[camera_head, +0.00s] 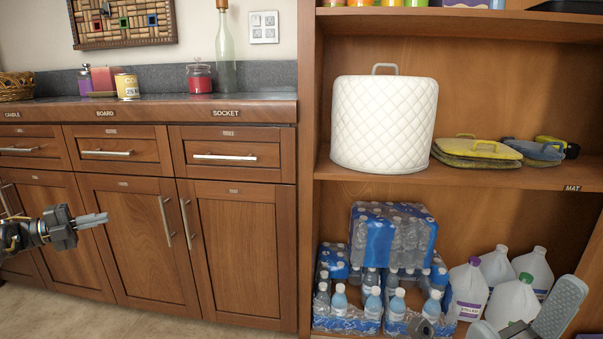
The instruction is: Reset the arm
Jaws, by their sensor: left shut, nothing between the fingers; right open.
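My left gripper (92,220) is at the left, in front of the lower cabinet doors. Its fingers are together with nothing between them, pointing right. My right gripper (490,318) is at the bottom right, in front of the shelf's lowest level, partly cut off by the frame's bottom edge. It is open, its fingers apart, with no object seen in it. Packs of bottled water (372,240) are stacked on the lowest shelf, with small bottles (339,300) in blue wrapping in front.
White jugs (468,290) stand beside the water, behind my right gripper. A quilted white cover (384,125) and folded mats (477,150) sit on the middle shelf (450,178). A counter (150,108) with drawers runs along the left. Floor (60,315) is clear at lower left.

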